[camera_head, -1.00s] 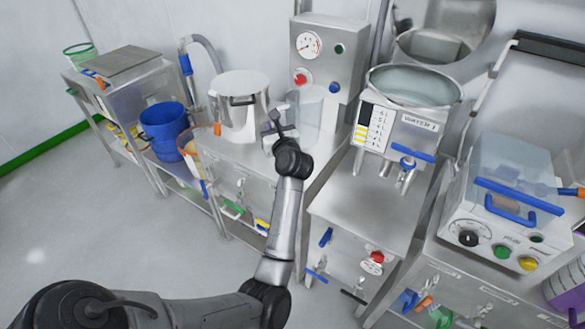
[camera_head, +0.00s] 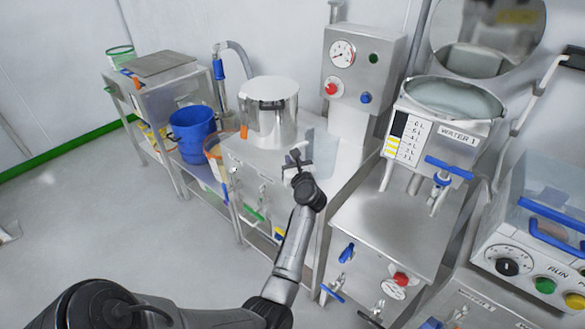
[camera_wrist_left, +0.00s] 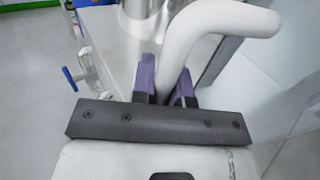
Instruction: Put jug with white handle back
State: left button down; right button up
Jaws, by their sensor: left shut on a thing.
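My left gripper (camera_head: 299,160) is over the right part of the steel bench that carries a steel pot. In the left wrist view its two purple-padded fingers (camera_wrist_left: 165,88) are shut on the white handle (camera_wrist_left: 205,35) of the jug. The jug's clear, pale body (camera_wrist_left: 265,85) is to the right of the handle in that view. In the head view the jug (camera_head: 322,150) is faint and partly behind my gripper, right of the pot. I cannot tell whether its base touches the bench. My right gripper is not in view.
The steel pot (camera_head: 269,112) stands on the bench (camera_head: 250,160), left of my gripper. A gauge box (camera_head: 357,68) on a column rises behind. A steel vessel labelled WATER 1 (camera_head: 455,100) is to the right. A blue bucket (camera_head: 193,133) is on the left.

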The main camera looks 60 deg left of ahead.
pick_arm(q)
jog(key=shift+s+f, duration=0.1)
jog(key=shift+f, duration=0.5)
jog(key=shift+f+b, duration=0.2)
jog(key=shift+b, duration=0.1)
jog(key=c, duration=1.1)
grip_release()
